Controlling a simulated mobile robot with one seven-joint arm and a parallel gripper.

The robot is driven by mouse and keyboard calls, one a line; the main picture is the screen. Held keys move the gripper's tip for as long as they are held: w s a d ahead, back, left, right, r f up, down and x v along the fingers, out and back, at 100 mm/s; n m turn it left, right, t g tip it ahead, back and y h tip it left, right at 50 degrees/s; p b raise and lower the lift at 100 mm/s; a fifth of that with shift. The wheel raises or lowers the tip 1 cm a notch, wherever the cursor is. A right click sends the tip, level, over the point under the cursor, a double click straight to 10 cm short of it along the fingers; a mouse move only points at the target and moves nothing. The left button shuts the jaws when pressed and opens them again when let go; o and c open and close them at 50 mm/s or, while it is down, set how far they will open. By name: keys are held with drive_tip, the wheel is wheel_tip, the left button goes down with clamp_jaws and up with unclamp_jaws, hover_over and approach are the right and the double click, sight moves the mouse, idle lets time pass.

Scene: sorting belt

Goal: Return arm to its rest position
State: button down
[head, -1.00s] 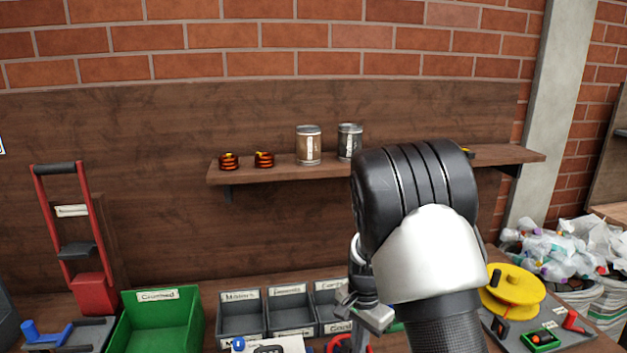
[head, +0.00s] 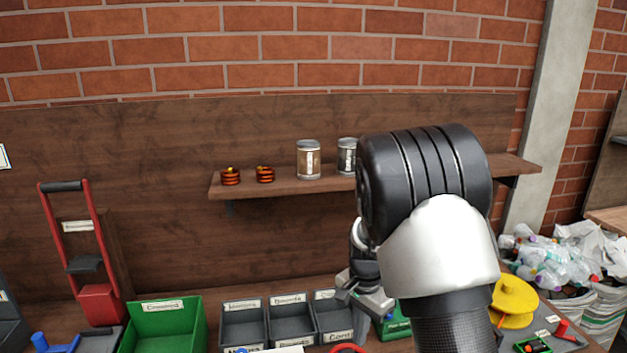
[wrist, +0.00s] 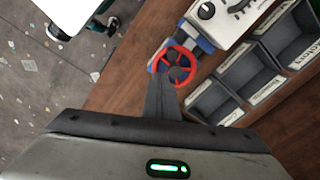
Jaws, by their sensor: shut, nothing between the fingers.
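My arm rises through the right middle of the head view, in front of the shelf's right part. My gripper (head: 368,306) hangs beside it above the bench, partly hidden by my arm. In the wrist view the two fingers (wrist: 161,92) are together with nothing between them. Below the fingertips the wrist view shows a red handwheel (wrist: 182,58) on a blue body; I cannot tell the gap, but the gripper does not hold it.
Grey labelled bins (wrist: 232,116) stand close to the gripper, with a green bin (head: 164,340) farther left. A wall shelf (head: 275,187) carries two copper coils and two cans. A red-framed press (head: 100,303) and yellow spool (head: 514,297) flank the bench. Floor shows at left in the wrist view.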

drive_tip(key=s+d+r+n+t+y, duration=0.1)
drive_tip(key=s+r+n, duration=0.1)
drive_tip(key=s+r, duration=0.5)
drive_tip(key=s+r+n+t, duration=0.2)
drive_tip(key=s+r+n, duration=0.1)
drive_tip(key=r, duration=0.8)
drive_tip(key=s+d+r+n+t, duration=0.1)
drive_tip(key=s+r+n, duration=0.1)
drive_tip(key=s, duration=0.5)
drive_tip(key=s+d+r+n+t+h, duration=0.1)
drive_tip(key=s+r+n, duration=0.1)
drive_tip(key=s+r, duration=0.2)
drive_tip(key=s, duration=0.3)
drive_tip(key=shift+d+r+n+t, duration=0.15)
drive_tip(key=shift+n+t, duration=0.15)
drive_tip(key=shift+n, duration=0.1)
drive_tip(key=shift+w, duration=0.1)
